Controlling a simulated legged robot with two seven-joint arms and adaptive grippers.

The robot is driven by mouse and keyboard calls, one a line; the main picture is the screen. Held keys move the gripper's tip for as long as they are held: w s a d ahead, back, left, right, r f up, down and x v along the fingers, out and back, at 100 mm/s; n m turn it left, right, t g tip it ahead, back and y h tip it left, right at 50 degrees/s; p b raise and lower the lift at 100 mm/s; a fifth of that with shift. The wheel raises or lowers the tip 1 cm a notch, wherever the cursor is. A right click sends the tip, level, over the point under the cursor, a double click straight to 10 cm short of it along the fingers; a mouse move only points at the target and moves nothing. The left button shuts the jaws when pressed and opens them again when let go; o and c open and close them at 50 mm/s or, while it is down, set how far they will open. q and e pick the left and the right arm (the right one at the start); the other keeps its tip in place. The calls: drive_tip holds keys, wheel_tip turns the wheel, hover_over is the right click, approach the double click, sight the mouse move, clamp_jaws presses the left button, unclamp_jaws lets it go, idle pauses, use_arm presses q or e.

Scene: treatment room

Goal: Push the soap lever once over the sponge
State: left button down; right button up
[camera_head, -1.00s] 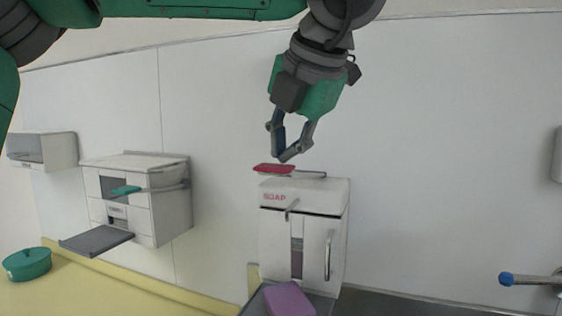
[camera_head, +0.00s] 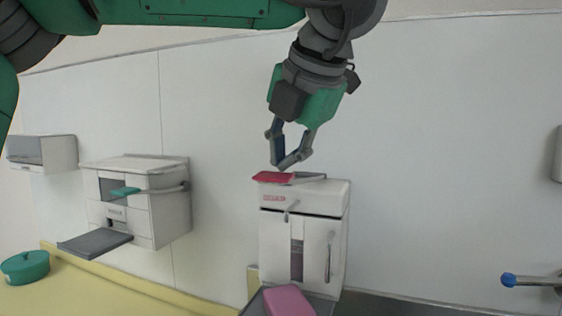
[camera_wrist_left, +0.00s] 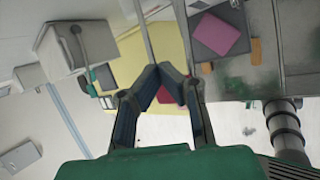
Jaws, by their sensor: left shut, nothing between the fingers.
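The white soap dispenser (camera_head: 310,230) hangs on the wall at the middle. Its lever has a red pad (camera_head: 273,177) on top, with a grey arm running back to the right. My left gripper (camera_head: 283,167) is shut and empty, pointing down, its fingertips at the red pad and seeming to touch it. My right gripper is out of view.
A second white dispenser (camera_head: 170,215) with a teal lever (camera_head: 126,191) and a grey tray (camera_head: 95,242) is at the left. A teal pot (camera_head: 25,267) stands on the yellow counter (camera_head: 100,290). A blue-tipped tap (camera_head: 530,281) is at the right.

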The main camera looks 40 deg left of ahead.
use_arm(q)
drive_tip(key=shift+s+f, duration=0.1)
drive_tip(key=shift+f, duration=0.3)
drive_tip(key=shift+r, duration=0.1)
idle(0.8)
drive_tip(key=shift+w+a+r+p, duration=0.15)
drive_tip(key=shift+r+p, duration=0.35)
drive_tip(key=shift+r, duration=0.1)
drive_tip(key=shift+w+a+r+p, duration=0.2)
drive_tip(key=shift+r+p, duration=0.3)
drive_tip(key=shift+r, duration=0.05)
drive_tip(key=shift+w+a+r+p, duration=0.15)
drive_tip(key=shift+r+p, duration=0.35)
drive_tip(key=shift+r, duration=0.1)
drive_tip(key=shift+r, duration=0.15)
drive_tip(key=r+p, duration=0.2)
drive_tip(key=w+r+p, duration=0.1)
drive_tip(key=r+p, duration=0.1)
drive_tip(key=shift+w+a+r+p, duration=0.1)
drive_tip(key=shift+w+r+p, duration=0.05)
drive_tip(key=shift+r+p, duration=0.15)
